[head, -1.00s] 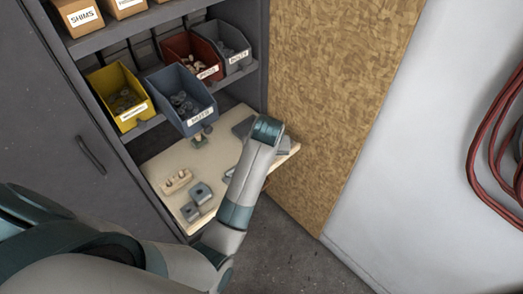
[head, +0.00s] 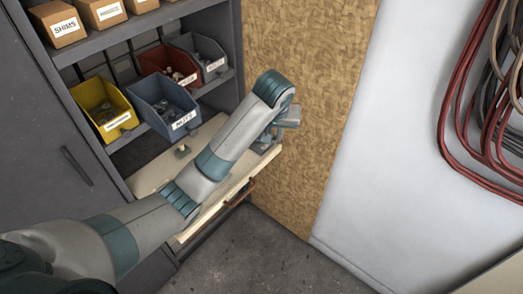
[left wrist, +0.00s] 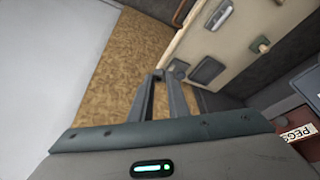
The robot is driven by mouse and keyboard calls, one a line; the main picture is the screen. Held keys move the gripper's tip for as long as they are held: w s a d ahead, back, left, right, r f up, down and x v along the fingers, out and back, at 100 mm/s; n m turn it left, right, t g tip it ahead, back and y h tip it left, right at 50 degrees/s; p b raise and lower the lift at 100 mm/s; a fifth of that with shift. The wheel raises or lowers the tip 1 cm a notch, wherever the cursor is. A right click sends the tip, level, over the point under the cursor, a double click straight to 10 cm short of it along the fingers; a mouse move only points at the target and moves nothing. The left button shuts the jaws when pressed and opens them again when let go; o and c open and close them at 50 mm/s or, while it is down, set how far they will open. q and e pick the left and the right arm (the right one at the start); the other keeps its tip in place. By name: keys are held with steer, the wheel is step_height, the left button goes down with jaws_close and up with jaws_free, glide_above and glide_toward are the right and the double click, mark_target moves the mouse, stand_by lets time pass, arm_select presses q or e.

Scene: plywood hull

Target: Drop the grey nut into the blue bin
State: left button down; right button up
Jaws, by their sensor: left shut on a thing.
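The blue bin (head: 155,117), labelled NUTS, sits on the lower shelf of the grey cabinet in the head view, with grey nuts inside. My left gripper (head: 289,114) is to its right, over the right end of the pale work board (head: 207,219), near the plywood panel. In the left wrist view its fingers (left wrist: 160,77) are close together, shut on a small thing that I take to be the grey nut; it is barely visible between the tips. The head view does not show the held thing. My right gripper is not in view.
A yellow bin (head: 91,107) and a red bin (head: 155,62) flank the blue one; a grey bin (head: 203,50) is behind. The plywood panel (head: 315,110) stands close by my gripper. A small greenish-grey piece (head: 182,151) and other grey parts (left wrist: 209,70) lie on the board.

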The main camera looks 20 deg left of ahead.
arm_select(q)
steer(key=s+a+r+m+b, duration=0.1)
steer(key=s+a+b, duration=0.1)
steer(key=s, duration=0.3)
steer(key=s+a+r+m+h+b, duration=0.1)
steer(key=s+a+b, duration=0.1)
steer(key=s+b, duration=0.2)
steer(key=s, duration=0.2)
steer(key=shift+s+a+r+m, duration=0.2)
steer(key=shift+s+a+m, duration=0.1)
